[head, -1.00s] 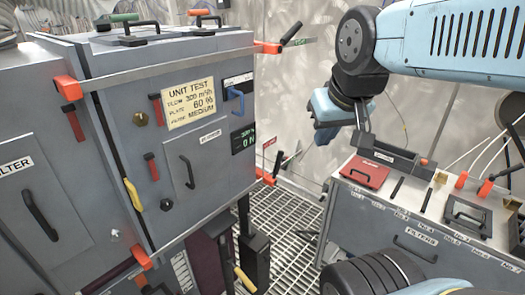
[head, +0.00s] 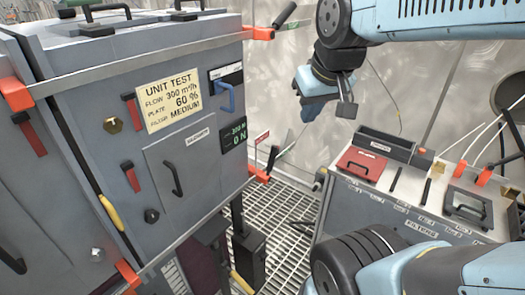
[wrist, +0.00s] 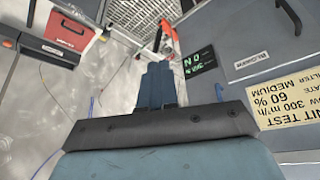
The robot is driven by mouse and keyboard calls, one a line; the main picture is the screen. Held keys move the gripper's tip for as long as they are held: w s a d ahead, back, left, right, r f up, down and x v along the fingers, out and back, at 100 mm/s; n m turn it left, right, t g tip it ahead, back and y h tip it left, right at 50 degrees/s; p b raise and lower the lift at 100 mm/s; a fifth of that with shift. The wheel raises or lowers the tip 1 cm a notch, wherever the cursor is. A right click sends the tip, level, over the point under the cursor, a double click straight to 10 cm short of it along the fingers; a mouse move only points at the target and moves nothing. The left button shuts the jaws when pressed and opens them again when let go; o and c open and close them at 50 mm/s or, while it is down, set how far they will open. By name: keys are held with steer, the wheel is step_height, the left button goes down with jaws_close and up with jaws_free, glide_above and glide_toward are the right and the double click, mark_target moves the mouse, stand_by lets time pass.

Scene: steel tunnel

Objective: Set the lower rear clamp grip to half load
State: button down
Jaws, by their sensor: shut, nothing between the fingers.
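The lower rear clamp shows at the right edge of the grey test cabinet (head: 185,210) in the head view. It has an orange end piece (head: 258,174) and a dark grip (head: 272,158) standing up at a slant. A small red-marked plate (head: 262,137) is beside it. In the wrist view an orange clamp part (wrist: 172,42) lies just beyond the fingertips, partly hidden. My gripper (head: 345,100) is shut and empty, right of the clamp and apart from it in the head view. Its fingers also show in the wrist view (wrist: 158,72). The display (head: 234,134) appears to read 0 N.
The upper rear clamp (head: 284,16) is at the cabinet's top right. A yellow UNIT TEST card (head: 170,98) and a blue handle (head: 228,95) are on the cabinet front. A filter bench (head: 400,205) stands at right. Grating floor lies between.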

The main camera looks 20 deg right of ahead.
steer(key=w+f+n+g, duration=0.1)
steer(key=w+f+n, duration=0.15)
steer(key=w, duration=0.35)
steer(key=w+f+n+g, duration=0.1)
steer(key=w+f, duration=0.3)
steer(key=w, duration=0.2)
steer(key=n+g+h, duration=0.1)
steer(key=n+h, duration=0.1)
steer(key=n, duration=0.2)
glide_above(270, 164)
steer(key=shift+s+a+f, duration=0.1)
steer(key=shift+s+f, duration=0.05)
steer(key=shift+f, duration=3.8)
steer(key=shift+s+a+f, duration=0.15)
steer(key=shift+f, duration=3.85)
steer(key=shift+s+a+f, duration=0.1)
steer(key=shift+s+f, duration=0.05)
steer(key=shift+f, duration=3.8)
